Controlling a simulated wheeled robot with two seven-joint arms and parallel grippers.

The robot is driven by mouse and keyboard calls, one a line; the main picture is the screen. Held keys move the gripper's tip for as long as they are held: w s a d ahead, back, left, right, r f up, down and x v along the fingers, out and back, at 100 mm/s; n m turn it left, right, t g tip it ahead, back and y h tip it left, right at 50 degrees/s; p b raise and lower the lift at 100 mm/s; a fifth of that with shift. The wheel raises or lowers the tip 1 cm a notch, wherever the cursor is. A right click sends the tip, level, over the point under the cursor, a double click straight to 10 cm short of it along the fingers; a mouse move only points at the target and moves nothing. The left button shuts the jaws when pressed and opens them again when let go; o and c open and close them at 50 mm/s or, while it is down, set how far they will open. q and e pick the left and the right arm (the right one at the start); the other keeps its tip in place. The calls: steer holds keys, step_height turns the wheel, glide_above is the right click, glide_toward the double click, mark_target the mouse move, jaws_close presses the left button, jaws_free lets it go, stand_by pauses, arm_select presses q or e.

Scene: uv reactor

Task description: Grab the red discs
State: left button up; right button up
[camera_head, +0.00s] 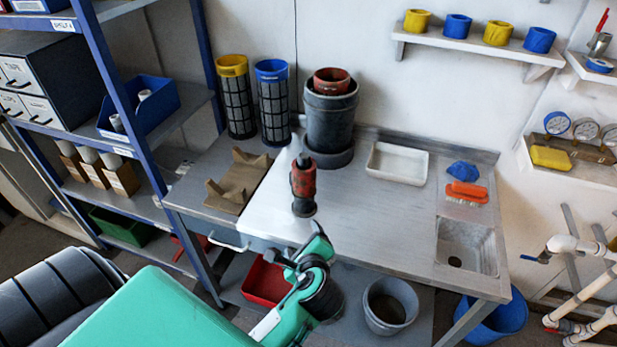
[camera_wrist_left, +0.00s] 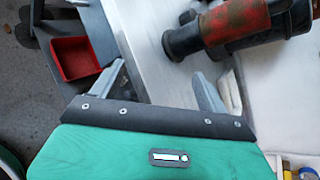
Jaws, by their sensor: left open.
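No loose flat red disc can be made out for sure. A red ring-shaped part (camera_head: 331,80) sits on top of a dark grey cylinder (camera_head: 331,120) at the back of the steel bench (camera_head: 370,225). A worn red and black cylindrical part (camera_head: 303,181) stands upright on the bench in front of it. This part also shows at the top of the left wrist view (camera_wrist_left: 240,22), beyond the fingers. My left gripper (camera_head: 302,246) is at the bench's front edge, nearer than the red and black part and apart from it. Its fingers (camera_wrist_left: 155,85) are open and empty.
Yellow and blue filter cartridges (camera_head: 236,100) stand left of the dark cylinder. A red bin (camera_head: 266,281) is below the bench. The middle of the bench is clear.

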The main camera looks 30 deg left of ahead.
mark_target(307, 172)
arm_select(q)
steer(key=w+d+r+m+t+y, duration=0.2)
steer(key=w+r+m+t+y, duration=0.15)
steer(key=r+m, duration=0.6)
steer(key=shift+n+g+y, duration=0.35)
steer(key=shift+n+y, duration=0.1)
steer(key=shift+n, duration=0.3)
steer(key=x, duration=0.2)
steer(key=r+x, duration=0.1)
steer(key=x, duration=0.5)
steer(key=shift+w+d+r, duration=0.15)
steer(key=shift+w, duration=0.3)
steer(key=p+x, duration=0.1)
steer(key=x, duration=0.4)
steer(key=shift+s+a, duration=0.15)
steer(key=shift+a, duration=0.1)
steer(key=shift+a+f, duration=0.3)
steer(key=c, duration=1)
steer(key=shift+d, duration=0.1)
steer(key=shift+c, duration=0.3)
arm_select(e)
steer(key=shift+s+d, duration=0.2)
steer(key=shift+s, duration=0.3)
steer(key=shift+s+d, duration=0.2)
steer(key=shift+s, duration=0.25)
arm_select(q)
steer(key=shift+r, duration=0.1)
